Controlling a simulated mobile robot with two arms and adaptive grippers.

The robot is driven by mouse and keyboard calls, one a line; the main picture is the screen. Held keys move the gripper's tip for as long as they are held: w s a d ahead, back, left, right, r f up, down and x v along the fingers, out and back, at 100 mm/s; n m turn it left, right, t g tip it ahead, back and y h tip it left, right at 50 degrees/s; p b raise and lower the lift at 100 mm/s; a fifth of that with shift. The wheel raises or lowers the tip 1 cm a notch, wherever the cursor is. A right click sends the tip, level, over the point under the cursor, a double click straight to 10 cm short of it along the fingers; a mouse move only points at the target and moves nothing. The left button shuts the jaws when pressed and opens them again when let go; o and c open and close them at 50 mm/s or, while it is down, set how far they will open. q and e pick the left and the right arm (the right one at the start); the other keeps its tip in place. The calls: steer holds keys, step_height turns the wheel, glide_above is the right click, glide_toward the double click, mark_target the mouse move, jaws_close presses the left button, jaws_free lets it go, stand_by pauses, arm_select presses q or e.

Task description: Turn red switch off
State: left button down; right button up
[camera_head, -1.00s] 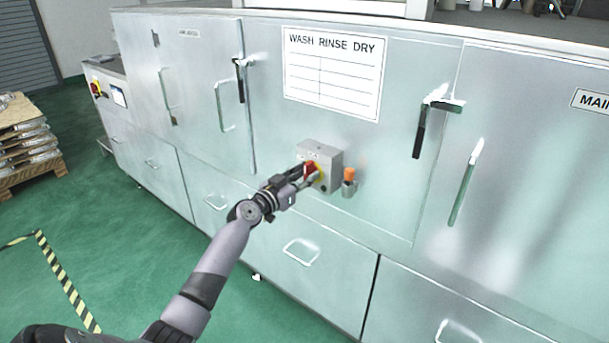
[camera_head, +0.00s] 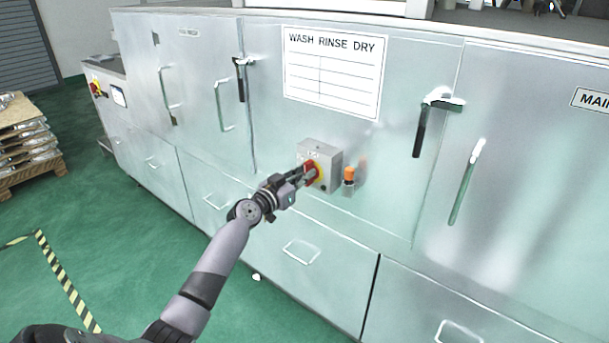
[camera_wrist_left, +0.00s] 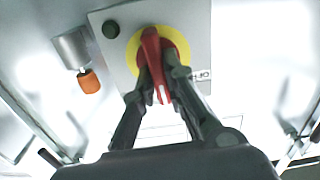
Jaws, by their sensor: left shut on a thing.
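The red switch (camera_head: 311,173) sits on a yellow round plate on the front of a grey switch box (camera_head: 322,152). The box is fixed to the metal cabinet front. In the left wrist view the red switch (camera_wrist_left: 152,50) shows as a long red handle on the yellow disc. My left gripper (camera_head: 303,176) is at the switch, its two fingers (camera_wrist_left: 160,82) shut on either side of the handle. The fingers partly hide the handle's sides. My right gripper is not in view.
An orange-capped fitting (camera_head: 349,175) sticks out just right of the box. Black-handled latches (camera_head: 420,130) and door handles project from the cabinet. A pallet of castings (camera_head: 28,145) stands at the far left. Green floor lies open in front.

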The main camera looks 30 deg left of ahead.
arm_select(q)
steer(key=shift+a+f+n, duration=0.15)
steer(key=shift+n, duration=2.75)
steer(key=shift+a+f+n, duration=0.1)
steer(key=shift+a+n, duration=0.1)
steer(key=shift+n, duration=2.7)
steer(key=shift+a+f+n, duration=0.15)
steer(key=shift+n, duration=2.75)
steer(key=c, duration=1.6)
jaws_free()
steer(key=shift+c, duration=0.2)
steer(key=s, duration=1.2)
steer(key=shift+a, duration=0.45)
